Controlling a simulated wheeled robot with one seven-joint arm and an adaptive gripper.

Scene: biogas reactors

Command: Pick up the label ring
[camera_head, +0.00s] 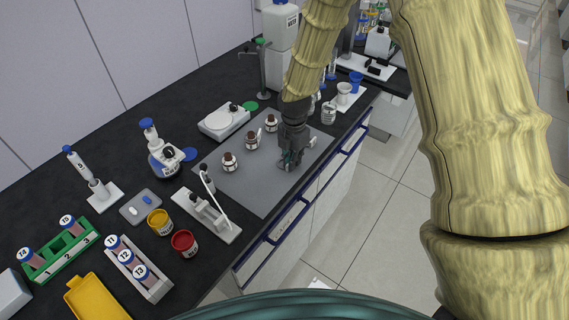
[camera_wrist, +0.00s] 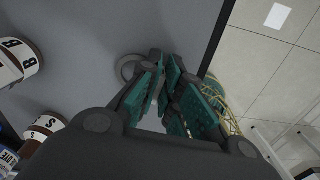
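A small grey ring (camera_wrist: 127,68), which looks like the label ring, lies flat on the grey mat in the wrist view. One finger of my gripper (camera_wrist: 166,80) covers part of its right side. The teal finger pads have a narrow gap between them, with nothing seen held in it. The ring is beside the left finger, not visibly between the pads; I cannot tell whether they touch. In the head view my gripper (camera_head: 290,163) points down, low over the right part of the mat, and the ring is not clearly seen there.
Brown bottles (camera_head: 252,141) with white labels stand on the mat (camera_head: 256,184), left of my gripper. A white stand (camera_head: 208,217) lies at the mat's near-left edge. The bench edge with its blue rail (camera_head: 318,187) is close on the right, with floor beyond.

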